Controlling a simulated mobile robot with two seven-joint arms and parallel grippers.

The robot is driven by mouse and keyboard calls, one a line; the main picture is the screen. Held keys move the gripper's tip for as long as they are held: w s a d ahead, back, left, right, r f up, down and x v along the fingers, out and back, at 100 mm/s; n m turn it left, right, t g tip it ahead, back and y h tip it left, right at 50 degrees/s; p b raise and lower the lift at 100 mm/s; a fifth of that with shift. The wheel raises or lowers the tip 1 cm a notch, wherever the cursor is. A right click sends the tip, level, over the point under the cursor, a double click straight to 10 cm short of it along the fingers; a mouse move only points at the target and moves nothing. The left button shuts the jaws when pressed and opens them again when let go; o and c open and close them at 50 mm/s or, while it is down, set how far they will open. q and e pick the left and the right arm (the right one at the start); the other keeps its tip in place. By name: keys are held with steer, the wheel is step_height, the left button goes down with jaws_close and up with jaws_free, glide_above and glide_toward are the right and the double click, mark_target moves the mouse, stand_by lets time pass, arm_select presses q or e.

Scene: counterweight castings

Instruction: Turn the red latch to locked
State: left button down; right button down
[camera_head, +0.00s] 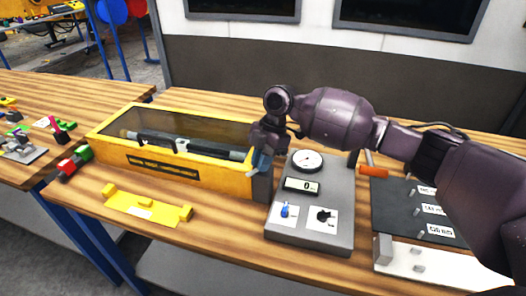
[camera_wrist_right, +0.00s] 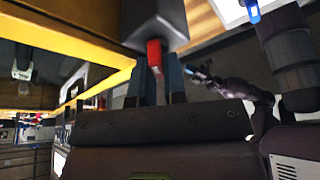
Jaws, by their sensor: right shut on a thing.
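The red latch (camera_wrist_right: 154,52) shows in the right wrist view as a small red piece against the grey end block (camera_wrist_right: 157,25). My right gripper (camera_wrist_right: 157,72) has its two fingers on either side of the latch, shut on it. In the head view my right gripper (camera_head: 261,155) is at the right end of the yellow case (camera_head: 215,178), by the grey end block (camera_head: 263,185); the latch is hidden there. The case has a dark clear top with a bar inside. The latch's locked mark cannot be seen. My left gripper is not in view.
A grey control box (camera_head: 312,236) with a gauge, display and two knobs stands just right of the case. A yellow bracket (camera_head: 143,207) lies in front. A dark panel (camera_head: 400,205) with pegs is at the right. Coloured parts lie at the left.

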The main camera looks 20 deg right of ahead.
steer(key=shift+r+m+t+p, duration=0.25)
steer(key=shift+m+t+p, duration=0.05)
steer(key=shift+m+p, duration=1.1)
steer(key=shift+p, duration=0.15)
steer(key=shift+w+f+m+t+p, duration=0.15)
steer(key=shift+m+t+p, duration=0.45)
steer(key=shift+m, duration=0.3)
steer(key=shift+m+t, duration=0.4)
steer(key=shift+m, duration=0.5)
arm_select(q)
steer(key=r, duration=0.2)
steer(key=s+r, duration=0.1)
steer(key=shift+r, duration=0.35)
arm_select(e)
steer(key=m+t, duration=0.1)
steer(key=m, duration=0.3)
steer(key=shift+w+m+t, duration=0.15)
steer(key=shift+m+t, duration=0.15)
steer(key=shift+t, duration=0.1)
steer(key=shift+d, duration=0.1)
steer(key=c, duration=1.4)
jaws_free()
steer(key=shift+c, duration=0.2)
